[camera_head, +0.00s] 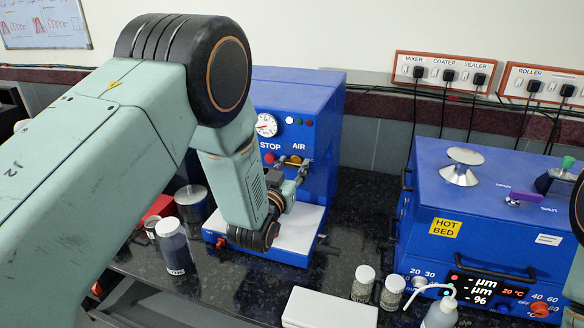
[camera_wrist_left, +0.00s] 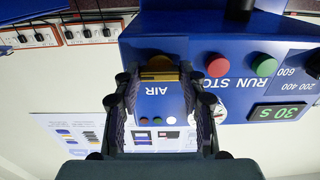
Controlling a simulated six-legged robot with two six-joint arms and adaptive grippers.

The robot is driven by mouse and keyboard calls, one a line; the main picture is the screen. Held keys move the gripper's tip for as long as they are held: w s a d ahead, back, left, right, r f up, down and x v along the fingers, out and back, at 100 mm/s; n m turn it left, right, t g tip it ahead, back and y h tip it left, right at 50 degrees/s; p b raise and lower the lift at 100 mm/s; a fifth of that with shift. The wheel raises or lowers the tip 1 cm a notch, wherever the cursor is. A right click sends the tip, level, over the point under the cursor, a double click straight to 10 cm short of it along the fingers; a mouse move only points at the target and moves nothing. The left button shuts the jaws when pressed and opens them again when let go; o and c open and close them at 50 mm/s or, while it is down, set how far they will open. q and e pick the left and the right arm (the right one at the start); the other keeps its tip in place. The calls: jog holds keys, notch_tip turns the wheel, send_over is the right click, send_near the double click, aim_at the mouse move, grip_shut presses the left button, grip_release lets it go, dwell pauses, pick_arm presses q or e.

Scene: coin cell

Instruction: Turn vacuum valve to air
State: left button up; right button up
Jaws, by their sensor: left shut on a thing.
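The blue sealing machine (camera_head: 330,120) stands at the back centre, with a round dial, STOP and AIR lettering on its front. The brass vacuum valve (camera_head: 294,160) sits below the AIR label. It also shows in the left wrist view (camera_wrist_left: 159,67), which sees the panel upside down. My left gripper (camera_head: 298,168) is at the front of the machine, its two fingers on either side of the valve and shut on it. The fingers show in the left wrist view (camera_wrist_left: 160,78) too. The forearm hides part of the machine. My right gripper is not in view.
A blue hot bed unit (camera_head: 470,210) stands at the right. In front are a dark-filled jar (camera_head: 174,248), two small jars (camera_head: 363,283), a white box (camera_head: 330,310) and a wash bottle (camera_head: 440,312). Labelled sockets (camera_head: 445,70) line the wall.

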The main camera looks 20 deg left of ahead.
pick_arm(q)
jog(key=shift+n, duration=0.3)
jog(key=n+b, duration=0.1)
jog(key=n, duration=0.2)
jog(key=shift+f+n, duration=0.1)
jog(key=shift+n, duration=0.3)
jog(key=n, duration=0.4)
jog(key=shift+b, duration=0.35)
jog(key=n, duration=0.5)
jog(key=shift+n+b, duration=0.35)
jog(key=shift+n, duration=1.85)
jog(key=o, duration=1.1)
jog(key=shift+w+d, duration=0.1)
jog(key=shift+o, duration=0.2)
